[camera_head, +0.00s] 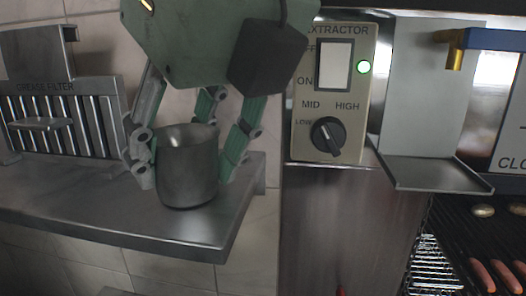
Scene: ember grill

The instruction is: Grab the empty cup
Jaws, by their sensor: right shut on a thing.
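The cup (188,172) is a dark grey metal cup, upright on the metal shelf (110,215) near its right front corner. Its rim faces up, but I cannot tell what is inside. My right gripper (190,160) comes down from above and is shut on the cup, with fingers against its left and right sides and another finger behind it. The cup's bottom appears to be at the shelf surface; I cannot tell whether it touches. My left gripper is not in view.
A grease filter (62,120) stands at the left on the shelf. An extractor panel (331,90) with a switch, green light and knob is right of my gripper. A metal bracket (430,172) juts out beyond it. A grill with sausages (482,274) is at lower right.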

